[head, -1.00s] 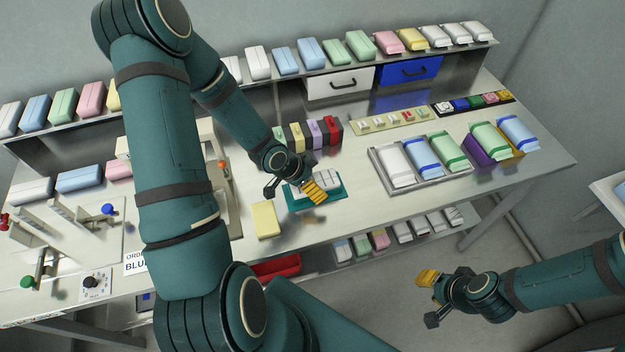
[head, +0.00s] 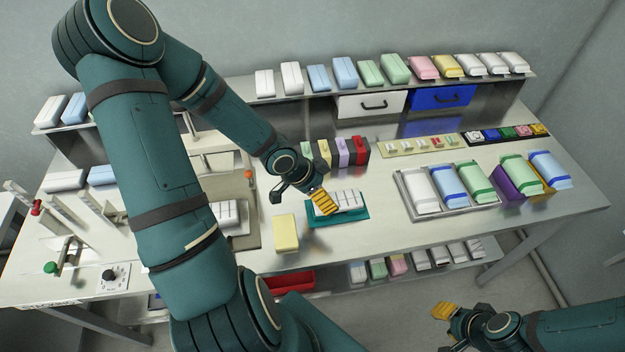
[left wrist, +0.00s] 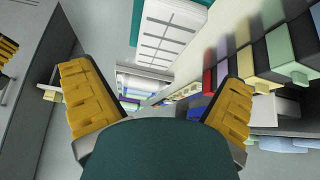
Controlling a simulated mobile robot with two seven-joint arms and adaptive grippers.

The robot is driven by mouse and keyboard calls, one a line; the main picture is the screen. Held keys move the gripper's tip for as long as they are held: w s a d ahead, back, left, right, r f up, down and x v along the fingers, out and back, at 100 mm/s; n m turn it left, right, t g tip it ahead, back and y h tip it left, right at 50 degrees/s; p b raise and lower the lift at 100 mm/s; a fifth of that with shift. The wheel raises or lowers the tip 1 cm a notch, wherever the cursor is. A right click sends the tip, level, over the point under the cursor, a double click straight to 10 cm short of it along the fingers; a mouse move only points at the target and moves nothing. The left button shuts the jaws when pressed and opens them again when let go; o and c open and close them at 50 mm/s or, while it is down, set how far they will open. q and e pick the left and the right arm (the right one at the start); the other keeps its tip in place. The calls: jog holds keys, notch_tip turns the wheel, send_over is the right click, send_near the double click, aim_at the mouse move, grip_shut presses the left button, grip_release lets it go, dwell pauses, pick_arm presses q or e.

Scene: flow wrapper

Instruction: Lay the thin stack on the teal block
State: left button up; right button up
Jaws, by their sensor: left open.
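The teal block (head: 352,217) lies on the table in front of the row of coloured blocks. A white, segmented flat stack (head: 350,200) lies on top of it; it looks like the thin stack. In the left wrist view the white stack (left wrist: 168,35) lies against the teal block (left wrist: 137,22), beyond the fingers. My left gripper (head: 300,198) is open and empty at the left end of the block, one yellow finger in front of its left part. My right gripper (head: 444,329) looks open and empty, in front of the table.
A yellow block (head: 286,233) lies just left of the teal block. A metal tray (head: 408,203) with packs is to the right. Another white segmented piece (head: 228,213) lies left, by my arm. Table between block and tray is clear.

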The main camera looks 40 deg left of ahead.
pick_arm(q)
jog(key=shift+v, duration=2.65)
